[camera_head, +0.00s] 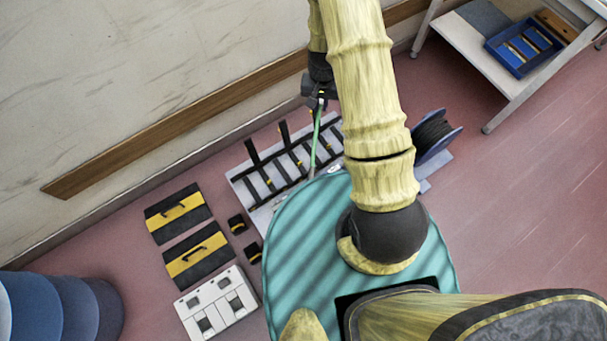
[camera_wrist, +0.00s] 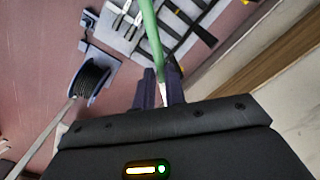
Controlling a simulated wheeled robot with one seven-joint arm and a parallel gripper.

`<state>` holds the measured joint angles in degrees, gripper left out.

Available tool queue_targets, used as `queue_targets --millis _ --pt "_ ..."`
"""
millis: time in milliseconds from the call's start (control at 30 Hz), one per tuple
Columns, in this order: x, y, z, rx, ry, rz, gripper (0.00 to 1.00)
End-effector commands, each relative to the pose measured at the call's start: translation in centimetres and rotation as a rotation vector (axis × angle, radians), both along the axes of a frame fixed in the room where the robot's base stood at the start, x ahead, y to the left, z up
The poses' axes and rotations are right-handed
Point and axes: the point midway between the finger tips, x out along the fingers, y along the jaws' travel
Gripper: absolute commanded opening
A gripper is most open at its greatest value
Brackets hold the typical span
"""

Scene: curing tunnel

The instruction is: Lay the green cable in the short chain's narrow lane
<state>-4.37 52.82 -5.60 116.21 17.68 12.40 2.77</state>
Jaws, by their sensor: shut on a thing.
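My gripper (camera_head: 319,98) is shut on the green cable (camera_head: 316,135), which hangs down from it towards the grey board (camera_head: 236,176) on the floor. In the wrist view the green cable (camera_wrist: 151,38) runs up from between the fingers of my gripper (camera_wrist: 162,92). Black chain strips (camera_head: 264,170) with cross pieces and yellow bits lie on the board; they also show in the wrist view (camera_wrist: 190,22). I cannot tell which is the short chain or its narrow lane. My arm and base hide the board's right and lower parts.
A black cable reel (camera_head: 433,131) stands right of the board. Two black-and-yellow cases (camera_head: 178,213) and a white box (camera_head: 217,303) lie left. A wall with a wooden rail (camera_head: 180,130) runs behind. A blue tray (camera_head: 523,47) sits on a shelf at upper right. The right floor is clear.

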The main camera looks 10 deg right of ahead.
Motion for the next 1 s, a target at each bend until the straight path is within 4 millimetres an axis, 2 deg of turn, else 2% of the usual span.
queue_targets --millis 33,1000 --pt "0.0 0.0 -1.6 -0.001 0.000 -0.019 0.00" --pt "-0.5 0.0 -15.2 -0.006 -0.002 -0.435 0.00"
